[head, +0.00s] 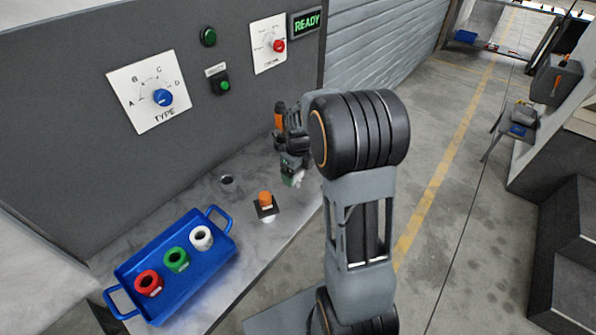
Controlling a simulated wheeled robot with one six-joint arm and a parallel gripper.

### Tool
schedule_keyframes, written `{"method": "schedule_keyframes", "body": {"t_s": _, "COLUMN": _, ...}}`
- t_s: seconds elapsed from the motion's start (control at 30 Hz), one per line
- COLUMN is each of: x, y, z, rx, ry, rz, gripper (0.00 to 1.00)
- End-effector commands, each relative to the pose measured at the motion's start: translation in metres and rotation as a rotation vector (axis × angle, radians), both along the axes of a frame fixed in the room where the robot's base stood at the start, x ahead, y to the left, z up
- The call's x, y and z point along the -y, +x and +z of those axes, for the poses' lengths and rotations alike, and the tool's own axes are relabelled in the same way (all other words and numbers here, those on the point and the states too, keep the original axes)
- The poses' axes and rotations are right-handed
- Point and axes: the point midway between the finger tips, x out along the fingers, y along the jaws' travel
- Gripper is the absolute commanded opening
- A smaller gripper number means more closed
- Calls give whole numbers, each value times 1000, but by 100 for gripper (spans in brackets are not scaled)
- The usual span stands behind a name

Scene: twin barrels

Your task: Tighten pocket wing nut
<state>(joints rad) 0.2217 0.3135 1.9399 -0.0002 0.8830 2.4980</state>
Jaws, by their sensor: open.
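No part can be clearly made out as a wing nut. A small orange piece (265,199) stands on a dark square plate (267,209) on the grey bench, with a white part showing under it. I cannot tell whether this is the pocket or its nut. My gripper (293,181) points down over the bench, just to the right of and beyond the orange piece, apart from it. It is open, and no object shows in it. My arm hides part of the bench's right edge.
A blue tray (204,282) holds red (149,283), green (177,260) and white (201,238) rings. A round hole (227,180) lies in the bench. The panel behind has a TYPE dial (162,97), a red-knobbed dial (278,46), green buttons and a READY sign (306,23).

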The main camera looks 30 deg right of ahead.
Motion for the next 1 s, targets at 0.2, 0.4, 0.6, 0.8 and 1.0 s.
{"method": "schedule_keyframes", "body": {"t_s": 0.2, "x": 0, "y": -1, "z": 0, "rx": -3, "ry": 1, "rz": 1, "gripper": 85}}
{"method": "schedule_keyframes", "body": {"t_s": 0.4, "x": 0, "y": 0, "z": 20, "rx": 1, "ry": -1, "rz": 1, "gripper": 85}}
{"method": "schedule_keyframes", "body": {"t_s": 0.6, "x": 0, "y": 0, "z": 61, "rx": 2, "ry": 0, "rz": 0, "gripper": 85}}
{"method": "schedule_keyframes", "body": {"t_s": 0.8, "x": 0, "y": 0, "z": 100, "rx": 1, "ry": -1, "rz": 0, "gripper": 85}}
{"method": "schedule_keyframes", "body": {"t_s": 1.0, "x": 1, "y": 0, "z": 125, "rx": 0, "ry": 0, "rz": 0, "gripper": 85}}
